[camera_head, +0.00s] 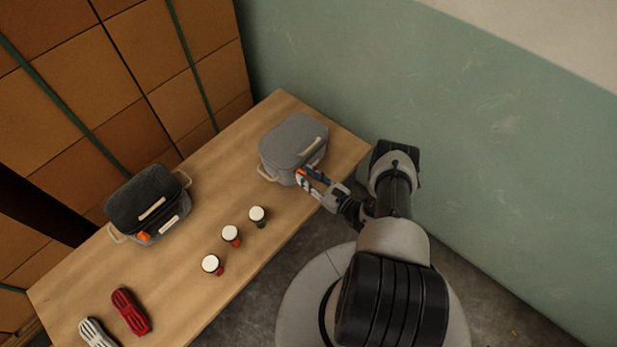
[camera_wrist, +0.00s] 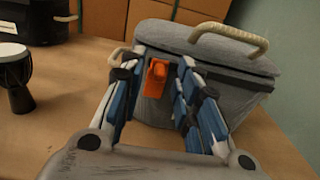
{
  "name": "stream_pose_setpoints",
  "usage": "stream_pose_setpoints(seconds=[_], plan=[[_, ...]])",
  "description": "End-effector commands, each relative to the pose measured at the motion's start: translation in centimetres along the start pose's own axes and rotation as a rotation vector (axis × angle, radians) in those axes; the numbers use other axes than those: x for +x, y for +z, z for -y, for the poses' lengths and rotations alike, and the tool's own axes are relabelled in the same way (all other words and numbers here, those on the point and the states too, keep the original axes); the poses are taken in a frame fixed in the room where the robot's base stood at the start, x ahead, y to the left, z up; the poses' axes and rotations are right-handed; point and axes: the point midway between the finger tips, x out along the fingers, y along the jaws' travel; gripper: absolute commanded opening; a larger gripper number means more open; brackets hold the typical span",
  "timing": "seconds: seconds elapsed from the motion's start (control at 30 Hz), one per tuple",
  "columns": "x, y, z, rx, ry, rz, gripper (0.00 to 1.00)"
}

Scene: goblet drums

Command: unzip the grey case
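The grey case (camera_head: 293,142) stands shut on the far right part of the table, with a pale rope handle on its lid. In the wrist view the grey case (camera_wrist: 230,80) fills the middle, and a dark seam runs below its lid. An orange zip pull (camera_wrist: 157,77) hangs on its near side at the left. My gripper (camera_head: 310,178) is at the case's near side. In the wrist view its blue and grey fingers are apart, one on each side of the orange pull. I cannot tell whether either finger touches it.
A dark case (camera_head: 143,198) with an orange pull stands at the table's left. A red ribbed object (camera_head: 130,311) and a white one (camera_head: 95,333) lie at the near left. A green wall (camera_head: 480,150) bounds the right.

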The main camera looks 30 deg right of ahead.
Motion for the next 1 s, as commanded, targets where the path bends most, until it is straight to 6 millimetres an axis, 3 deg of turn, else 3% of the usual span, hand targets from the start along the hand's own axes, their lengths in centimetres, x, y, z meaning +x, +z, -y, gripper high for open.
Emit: stream_pose_setpoints(seconds=[0.07,0.53,1.0], plan=[[-0.01,0.01,0.01,0.000,0.000,0.000,0.30],[-0.05,-0.01,-0.01,0.000,0.000,0.000,0.00],[-0.05,-0.02,-0.02,0.001,0.000,-0.001,0.00]])
